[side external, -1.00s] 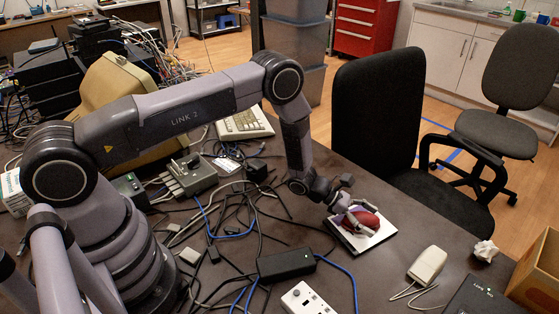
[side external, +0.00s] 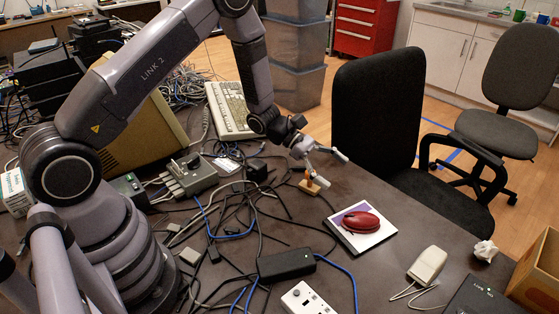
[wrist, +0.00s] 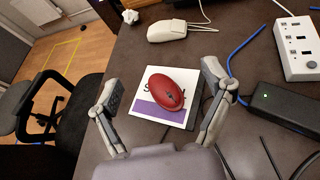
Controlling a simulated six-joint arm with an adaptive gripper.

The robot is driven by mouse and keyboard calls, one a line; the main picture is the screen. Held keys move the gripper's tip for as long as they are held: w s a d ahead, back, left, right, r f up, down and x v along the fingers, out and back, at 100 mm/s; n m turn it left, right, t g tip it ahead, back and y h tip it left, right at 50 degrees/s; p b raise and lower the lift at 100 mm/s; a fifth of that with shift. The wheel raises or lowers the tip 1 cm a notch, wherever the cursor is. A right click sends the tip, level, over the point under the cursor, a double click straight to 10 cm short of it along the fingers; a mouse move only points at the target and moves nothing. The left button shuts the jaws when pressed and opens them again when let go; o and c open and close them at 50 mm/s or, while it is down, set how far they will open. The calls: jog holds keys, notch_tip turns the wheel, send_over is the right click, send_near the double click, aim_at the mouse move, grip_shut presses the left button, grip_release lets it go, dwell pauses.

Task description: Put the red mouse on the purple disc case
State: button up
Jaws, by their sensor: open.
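The red mouse (side external: 361,222) rests on the purple disc case (side external: 384,237), a flat square case with a white and purple cover. In the wrist view the red mouse (wrist: 159,88) lies across the white and purple parts of the disc case (wrist: 148,109). My gripper (side external: 330,169) is open and empty, raised above the table and to the left of and behind the case. In the wrist view the fingers of my gripper (wrist: 165,94) stand wide apart, with the mouse and case showing between them, farther off.
A beige mouse (side external: 428,264) lies right of the case. A black adapter (side external: 286,264), a white power strip (side external: 309,299) and tangled cables lie in front and to the left. A small orange-and-wood object (side external: 310,185) stands near my gripper. A black chair (side external: 376,110) stands beyond the table edge.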

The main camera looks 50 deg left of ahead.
jog(key=s+r+m+g+y, duration=0.2)
jog(key=s+r+m, duration=0.35)
jog(key=r, duration=0.35)
jog(key=s+r+m+g+y, duration=0.1)
jog(key=s+r+m+g, duration=0.1)
jog(key=s+r+m, duration=0.5)
jog(key=s+a+r+m+t+y, duration=0.2)
jog(key=s+a+r+m+y, duration=0.2)
jog(key=s, duration=0.4)
jog(key=s+a+r+m+t+y, duration=0.3)
jog(key=s+a+r+y, duration=0.2)
jog(key=s+a, duration=0.3)
jog(key=shift+s+a+r+m+t+y, duration=0.35)
jog(key=shift+a+r+y, duration=0.1)
jog(key=shift+a, duration=0.3)
